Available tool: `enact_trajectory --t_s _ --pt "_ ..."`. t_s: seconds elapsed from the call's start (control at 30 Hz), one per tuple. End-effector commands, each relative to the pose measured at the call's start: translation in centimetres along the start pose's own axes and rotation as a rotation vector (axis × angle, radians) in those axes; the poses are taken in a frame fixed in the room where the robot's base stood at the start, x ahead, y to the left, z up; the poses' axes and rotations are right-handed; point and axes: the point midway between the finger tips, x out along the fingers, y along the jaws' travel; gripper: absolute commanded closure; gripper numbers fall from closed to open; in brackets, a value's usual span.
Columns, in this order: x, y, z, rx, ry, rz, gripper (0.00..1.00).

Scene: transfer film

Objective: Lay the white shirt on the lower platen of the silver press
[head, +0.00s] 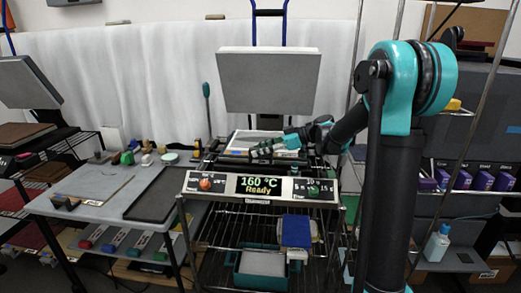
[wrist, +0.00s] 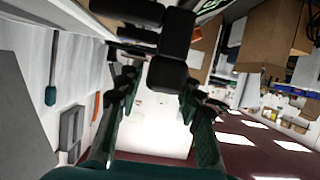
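The silver press stands in the middle of the head view, its flat grey upper platen (head: 268,82) raised and tilted back. Its lower platen area is behind the control panel (head: 260,186) and partly hidden by my gripper (head: 268,148). A pale flat thing (head: 250,138) lies there; I cannot tell whether it is bare platen or white cloth. I cannot pick out the white shirt with certainty.
A teal bin (head: 237,275) with a pale flat thing inside stands on the wire rack below, near a blue folded cloth (head: 296,231). A grey side table (head: 95,205) with small tools stands left. Purple boxes (head: 483,181) and a white bottle (head: 437,243) are right.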

Motion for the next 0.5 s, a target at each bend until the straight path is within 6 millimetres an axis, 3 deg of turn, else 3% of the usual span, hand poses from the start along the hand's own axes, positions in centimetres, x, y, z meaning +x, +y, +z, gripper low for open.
enact_trajectory --t_s 0.37,0.5 --pt "-0.1 0.0 0.1 0.001 -0.001 0.000 0.51" --pt "-1.3 0.0 0.1 0.001 -0.001 0.001 0.51"
